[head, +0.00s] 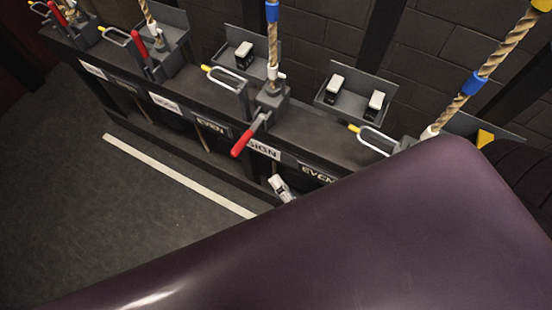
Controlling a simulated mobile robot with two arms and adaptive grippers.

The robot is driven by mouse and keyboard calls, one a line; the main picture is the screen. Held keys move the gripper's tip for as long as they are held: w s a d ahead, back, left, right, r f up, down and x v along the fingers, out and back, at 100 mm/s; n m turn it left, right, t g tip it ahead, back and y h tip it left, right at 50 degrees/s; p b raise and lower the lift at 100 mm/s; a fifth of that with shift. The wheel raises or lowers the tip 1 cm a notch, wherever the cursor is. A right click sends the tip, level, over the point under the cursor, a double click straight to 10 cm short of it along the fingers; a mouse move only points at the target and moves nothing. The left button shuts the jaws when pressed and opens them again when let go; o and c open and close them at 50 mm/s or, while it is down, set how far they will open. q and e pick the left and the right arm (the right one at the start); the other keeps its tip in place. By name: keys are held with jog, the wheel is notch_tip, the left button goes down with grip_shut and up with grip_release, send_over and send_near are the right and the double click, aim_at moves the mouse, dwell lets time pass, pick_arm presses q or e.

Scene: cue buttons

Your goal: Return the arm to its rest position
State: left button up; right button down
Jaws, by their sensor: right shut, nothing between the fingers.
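My right gripper (281,188) shows small near the middle of the view, in front of the rack's lower front. Its fingers are shut with nothing held. The rest of that arm is mostly hidden. A large smooth purple surface very close to the camera covers the lower right. My left gripper is not in view.
A long dark rack (310,138) runs along the brick wall, with ropes, metal loops and labels. A red-handled lever (243,141) sticks out just above and left of my gripper. Small button blocks (244,54) stand behind.

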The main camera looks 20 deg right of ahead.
dwell(0.3)
jog(key=s+d+f+n+g+h, duration=0.15)
jog(key=f+n+g, duration=0.3)
jog(key=f, duration=0.95)
jog(key=s+d+f+n+g, duration=0.25)
jog(key=f+g, duration=0.25)
jog(key=f, duration=1)
jog(key=s+d+f+n+g+h, duration=0.1)
jog(key=s+d+f+n+g, duration=0.1)
jog(key=s+f+g, duration=0.3)
jog(key=s+d+f+n+g+h, duration=0.2)
jog(key=s+d+f+n+g, duration=0.1)
jog(key=s+f, duration=0.7)
jog(key=s+d+g, duration=0.1)
jog(key=s+g, duration=0.1)
jog(key=s, duration=0.2)
jog(key=shift+s+d+f, duration=0.15)
jog(key=shift+s+f, duration=0.05)
jog(key=shift+f, duration=0.15)
